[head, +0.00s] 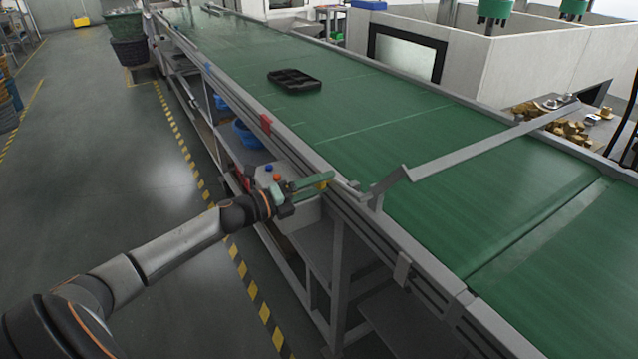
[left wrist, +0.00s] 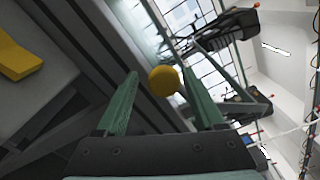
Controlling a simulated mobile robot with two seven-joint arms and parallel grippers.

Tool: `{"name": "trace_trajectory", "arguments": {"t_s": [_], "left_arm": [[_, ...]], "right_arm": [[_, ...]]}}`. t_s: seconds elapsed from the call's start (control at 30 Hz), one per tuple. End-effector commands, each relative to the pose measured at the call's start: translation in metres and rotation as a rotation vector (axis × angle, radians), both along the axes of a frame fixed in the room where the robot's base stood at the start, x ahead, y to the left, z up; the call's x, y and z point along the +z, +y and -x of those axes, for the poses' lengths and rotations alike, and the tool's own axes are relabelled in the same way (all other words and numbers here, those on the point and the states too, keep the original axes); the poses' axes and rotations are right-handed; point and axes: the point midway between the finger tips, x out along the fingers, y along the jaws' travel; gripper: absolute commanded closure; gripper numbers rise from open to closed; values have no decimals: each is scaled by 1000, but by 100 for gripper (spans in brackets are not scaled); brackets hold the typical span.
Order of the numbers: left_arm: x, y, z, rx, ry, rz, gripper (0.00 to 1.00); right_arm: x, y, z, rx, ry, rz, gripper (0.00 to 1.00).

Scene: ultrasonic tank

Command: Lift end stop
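The end stop is a grey bar (head: 490,143) lying across the green conveyor in the head view, with a bent near end at the conveyor's near rail. My left gripper (head: 322,182) is beside that rail, just left of the bar's near end. In the left wrist view my left gripper (left wrist: 160,76) has its two green fingers apart. A round yellow knob (left wrist: 165,80) shows between the fingertips; contact with them cannot be made out. A small yellow patch shows at the fingers in the head view. My right gripper is not in view.
A black tray (head: 294,80) lies farther up the green belt (head: 390,130). A red block (head: 265,123) is on the near rail. A control box with coloured buttons (head: 268,170) sits near my left wrist. Brass parts (head: 570,130) are beyond the far rail.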

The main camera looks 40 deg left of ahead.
Motion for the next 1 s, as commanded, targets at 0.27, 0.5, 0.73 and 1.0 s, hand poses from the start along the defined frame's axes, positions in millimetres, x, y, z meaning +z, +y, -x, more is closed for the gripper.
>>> {"name": "trace_trajectory", "arguments": {"t_s": [0.27,0.5,0.73,1.0], "left_arm": [[2,0,0,0,-5,0,26],[0,6,14,0,-2,0,26],[0,17,41,-1,0,0,26],[1,30,74,0,0,1,26]], "right_arm": [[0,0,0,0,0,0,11],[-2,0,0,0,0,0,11],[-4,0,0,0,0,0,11],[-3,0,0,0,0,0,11]]}}
